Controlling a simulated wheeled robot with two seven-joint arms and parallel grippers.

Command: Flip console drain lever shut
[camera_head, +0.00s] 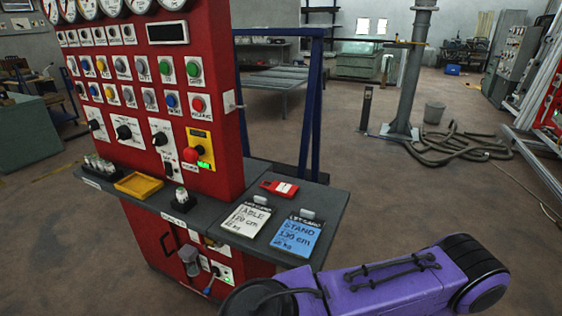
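The red console (195,100) stands at the left of the head view, with gauges, buttons and knobs on its upper face. On its lower front, under the grey shelf, a small lever with a blue grip (209,287) slants down beside a pale plate with a green light (226,280). I take this to be the drain lever, but its label is too small to read. A grey cup-like fitting (190,262) is just left of it. The lever's position as open or shut is unclear. Neither gripper shows; a purple arm link of mine crosses the bottom right.
The grey shelf (325,205) juts out above the lever, bearing a yellow tray (138,185), a red device (279,188), and white and blue (296,236) clipboards. Coiled hose (455,148) and a grey post (406,80) are farther back.

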